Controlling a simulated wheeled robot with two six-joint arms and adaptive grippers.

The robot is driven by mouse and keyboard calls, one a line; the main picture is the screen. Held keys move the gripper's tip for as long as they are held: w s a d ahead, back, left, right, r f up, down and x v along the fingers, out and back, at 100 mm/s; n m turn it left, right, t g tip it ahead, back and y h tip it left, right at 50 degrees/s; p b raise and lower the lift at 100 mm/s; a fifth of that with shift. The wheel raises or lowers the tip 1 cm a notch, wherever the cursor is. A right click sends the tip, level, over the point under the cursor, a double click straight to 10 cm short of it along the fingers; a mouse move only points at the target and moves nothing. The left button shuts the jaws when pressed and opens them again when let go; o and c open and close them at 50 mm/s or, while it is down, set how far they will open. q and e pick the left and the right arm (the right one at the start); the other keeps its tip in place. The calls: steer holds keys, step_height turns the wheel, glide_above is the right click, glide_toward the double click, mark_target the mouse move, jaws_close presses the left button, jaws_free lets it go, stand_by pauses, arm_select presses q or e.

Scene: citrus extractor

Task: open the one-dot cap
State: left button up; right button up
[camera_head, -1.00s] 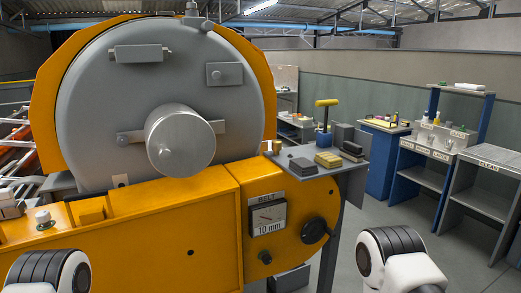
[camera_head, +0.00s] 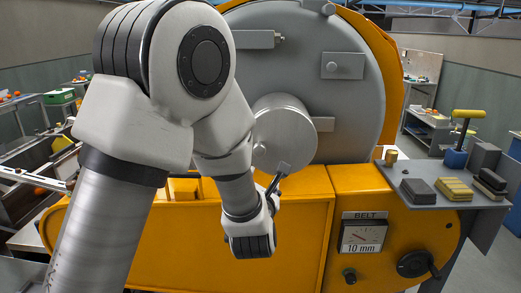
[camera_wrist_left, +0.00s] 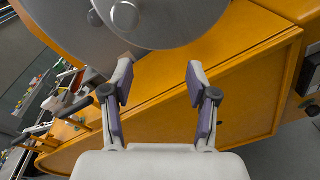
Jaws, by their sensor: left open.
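No cap with a readable dot shows now, so I cannot tell which part is the one-dot cap. A round silver drum (camera_head: 284,135) stands out from the machine's large grey disc (camera_head: 350,105). In the left wrist view the drum (camera_wrist_left: 170,18) fills the top, with a small knob (camera_wrist_left: 125,17) on its face. My left gripper (camera_head: 279,178) is in front of the machine, just below the drum. In the left wrist view it (camera_wrist_left: 160,84) is open, with nothing between its fingers. My left arm hides the machine's left part. My right gripper is out of view.
The yellow machine body (camera_head: 240,235) lies below and behind the left gripper. A belt gauge (camera_head: 362,237) and a black knob (camera_head: 415,263) are at its right. A grey shelf (camera_head: 462,197) there bears several blocks and a yellow-handled tool (camera_head: 466,118).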

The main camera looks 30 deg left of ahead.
mark_target(259, 152)
arm_select(q)
steer(key=r+n, duration=0.1)
steer(key=a+r+n+y, duration=0.1)
steer(key=r, duration=0.1)
steer(key=r+n+p, duration=0.1)
steer(key=r, duration=0.1)
steer(key=shift+w+a+r+t, duration=0.2)
steer(key=shift+w+a+t, duration=0.05)
steer(key=shift+a+t, duration=0.05)
steer(key=p+x, duration=0.1)
steer(key=x, duration=0.1)
steer(key=p+x, duration=0.1)
steer(key=x, duration=0.1)
steer(key=p+x, duration=0.1)
steer(key=x, duration=0.2)
steer(key=shift+f, duration=0.4)
steer(key=shift+s+d+r, duration=0.15)
steer(key=shift+s+d, duration=0.05)
steer(key=shift+s, duration=0.15)
steer(key=c, duration=0.3)
steer(key=shift+d, duration=0.1)
jaws_close()
